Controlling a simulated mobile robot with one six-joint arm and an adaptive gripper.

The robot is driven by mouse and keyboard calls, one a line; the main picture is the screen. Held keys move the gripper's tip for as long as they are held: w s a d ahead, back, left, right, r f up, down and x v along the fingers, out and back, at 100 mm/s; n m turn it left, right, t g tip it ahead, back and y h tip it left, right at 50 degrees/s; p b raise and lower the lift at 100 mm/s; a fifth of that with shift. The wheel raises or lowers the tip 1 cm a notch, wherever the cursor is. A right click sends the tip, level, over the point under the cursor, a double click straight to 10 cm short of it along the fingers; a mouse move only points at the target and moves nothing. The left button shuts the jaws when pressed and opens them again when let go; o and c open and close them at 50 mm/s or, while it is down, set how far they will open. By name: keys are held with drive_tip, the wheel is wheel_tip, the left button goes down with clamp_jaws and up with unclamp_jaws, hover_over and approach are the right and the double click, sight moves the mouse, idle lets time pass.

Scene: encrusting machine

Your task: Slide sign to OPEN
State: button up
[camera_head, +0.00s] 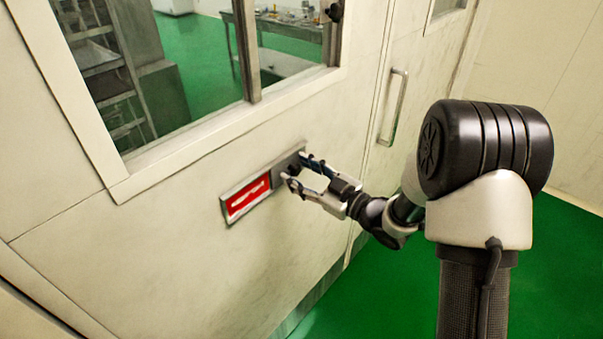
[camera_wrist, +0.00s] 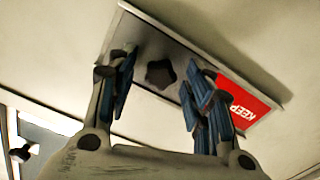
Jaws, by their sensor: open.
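The sign (camera_head: 249,195) is a metal-framed plate on the pale wall below the window, seen at an angle. Its left part shows a red panel (camera_head: 247,199) with white lettering; in the wrist view the red panel (camera_wrist: 243,108) reads "KEEP". The sign's right part is a plain grey slide plate with a dark star-shaped knob (camera_wrist: 161,74). My gripper (camera_head: 294,167) is open at the right end of the sign. In the wrist view its fingertips (camera_wrist: 158,68) lie on either side of the knob, with gaps visible. Whether the fingers touch the plate I cannot tell.
A window (camera_head: 250,50) with a dark mullion is above the sign. A door with a vertical metal handle (camera_head: 392,107) stands to the right of my gripper. The green floor (camera_head: 375,300) in front is clear.

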drive_tip(key=shift+c, duration=0.3)
clamp_jaws()
idle(0.4)
